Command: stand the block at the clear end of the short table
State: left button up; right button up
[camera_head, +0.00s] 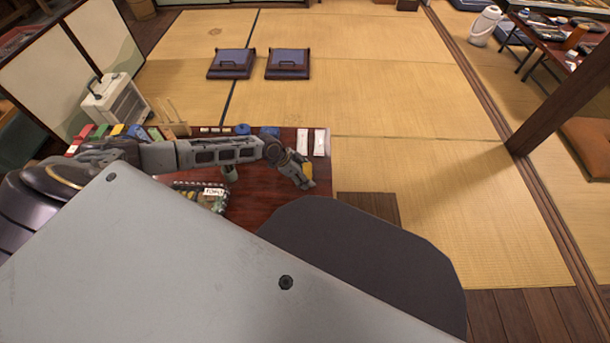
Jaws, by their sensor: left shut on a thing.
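The short table (262,190) is low and dark red, and my own body hides its near part. My left arm reaches across it from the left. My left gripper (302,178) is over the right part of the table, shut on a small yellow block (308,171). The fingers cover part of the block, and I cannot tell whether it touches the tabletop. My right gripper is not in view.
Two white packets (311,142) lie at the table's far right. A dark tray (212,197) with a white label sits left of the gripper. Colored boxes (118,131) line the far left. Bare tabletop shows between tray and gripper.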

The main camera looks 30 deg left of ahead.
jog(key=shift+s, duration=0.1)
pick_arm(q)
jog(key=o, duration=1)
jog(key=shift+f, duration=0.1)
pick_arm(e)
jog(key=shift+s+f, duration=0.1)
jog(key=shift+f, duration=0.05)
pick_arm(q)
jog(key=shift+o, duration=0.2)
jog(key=shift+s+a+r, duration=0.2)
jog(key=shift+a+r, duration=0.05)
jog(key=shift+r, duration=0.3)
jog(key=p+v, duration=0.4)
jog(key=v, duration=0.7)
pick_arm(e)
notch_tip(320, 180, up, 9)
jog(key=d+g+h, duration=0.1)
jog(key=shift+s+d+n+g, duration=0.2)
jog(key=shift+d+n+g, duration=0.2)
pick_arm(q)
jog(key=shift+d, duration=0.1)
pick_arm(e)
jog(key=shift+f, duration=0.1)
